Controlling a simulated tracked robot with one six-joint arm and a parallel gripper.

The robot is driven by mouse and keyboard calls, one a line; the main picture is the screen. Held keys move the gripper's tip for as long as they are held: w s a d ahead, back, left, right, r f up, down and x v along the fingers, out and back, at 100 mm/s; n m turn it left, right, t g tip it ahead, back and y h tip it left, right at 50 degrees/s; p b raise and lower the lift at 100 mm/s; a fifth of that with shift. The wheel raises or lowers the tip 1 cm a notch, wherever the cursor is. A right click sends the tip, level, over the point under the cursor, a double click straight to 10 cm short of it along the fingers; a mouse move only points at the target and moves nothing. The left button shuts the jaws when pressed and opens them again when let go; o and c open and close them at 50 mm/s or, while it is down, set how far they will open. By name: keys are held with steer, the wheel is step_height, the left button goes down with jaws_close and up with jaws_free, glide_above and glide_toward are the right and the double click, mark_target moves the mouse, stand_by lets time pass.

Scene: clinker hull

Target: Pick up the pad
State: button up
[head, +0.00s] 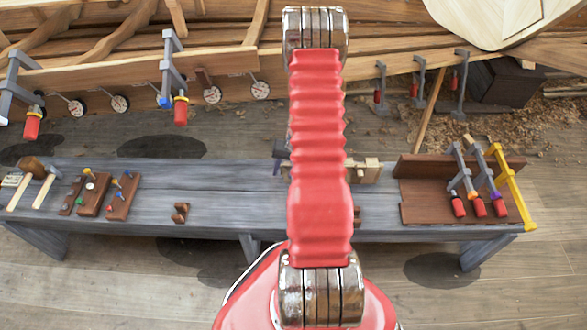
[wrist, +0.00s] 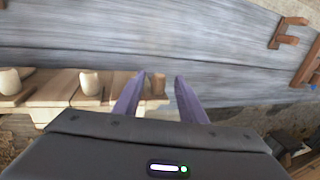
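A small brown notched wooden block (head: 180,213), which I take to be the pad, rests on the grey bench (head: 235,200) left of centre, near its front edge. It also shows at the upper right of the wrist view (wrist: 281,32). My gripper (wrist: 160,77) has two purple fingers spread apart with a gap between the tips. It is apart from the block, over the far edge of the bench by a pale wooden piece with round pegs (wrist: 90,84). In the head view my red arm hides most of the gripper.
At the right, clamps (head: 478,185) rest on a brown board (head: 428,208). The hull (head: 220,60) with more clamps stands behind. The bench around the block is clear.

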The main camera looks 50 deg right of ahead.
steer(key=shift+f, duration=0.15)
steer(key=shift+x, duration=2.45)
steer(key=shift+d, duration=0.1)
steer(key=shift+c, duration=0.7)
jaws_close()
